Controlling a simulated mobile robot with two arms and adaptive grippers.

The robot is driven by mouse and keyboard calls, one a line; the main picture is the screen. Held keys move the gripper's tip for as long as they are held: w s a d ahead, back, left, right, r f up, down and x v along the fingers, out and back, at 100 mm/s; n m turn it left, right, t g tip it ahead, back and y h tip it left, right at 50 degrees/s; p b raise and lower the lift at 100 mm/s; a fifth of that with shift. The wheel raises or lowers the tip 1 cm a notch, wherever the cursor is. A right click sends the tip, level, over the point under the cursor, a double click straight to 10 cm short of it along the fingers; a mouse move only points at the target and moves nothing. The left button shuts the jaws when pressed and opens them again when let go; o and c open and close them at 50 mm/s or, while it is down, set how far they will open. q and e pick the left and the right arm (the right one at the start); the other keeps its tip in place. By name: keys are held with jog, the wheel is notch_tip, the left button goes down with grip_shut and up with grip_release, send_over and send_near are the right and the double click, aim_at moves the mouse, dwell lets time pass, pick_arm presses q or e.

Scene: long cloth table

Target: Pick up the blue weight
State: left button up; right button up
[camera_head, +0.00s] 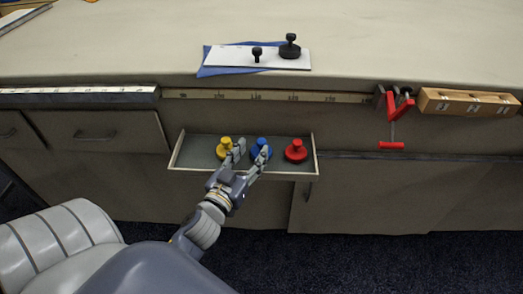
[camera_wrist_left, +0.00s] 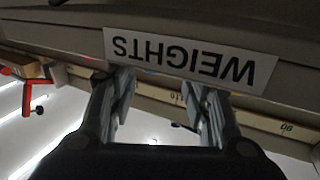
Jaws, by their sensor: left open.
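The blue weight (camera_head: 261,149) stands in an open drawer (camera_head: 176,152), between a yellow weight (camera_head: 224,149) and a red weight (camera_head: 296,151). My left gripper (camera_head: 251,155) is open at the drawer's front, its fingers reaching toward the blue weight. One finger shows left of the blue weight and the other overlaps its lower part; I cannot tell whether they touch it. In the left wrist view, the open fingers (camera_wrist_left: 158,88) are in front of a label reading WEIGHTS (camera_wrist_left: 190,58), seen upside down. The drawer front hides most of the weights there. My right gripper is out of view.
A red clamp (camera_head: 392,110) and a wooden block (camera_head: 467,103) are at the table's front edge, right of the drawer.

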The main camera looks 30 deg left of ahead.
aim_at(261, 140)
pick_arm(q)
jog(key=shift+w+r, duration=0.1)
jog(key=shift+w, duration=2.55)
grip_shut()
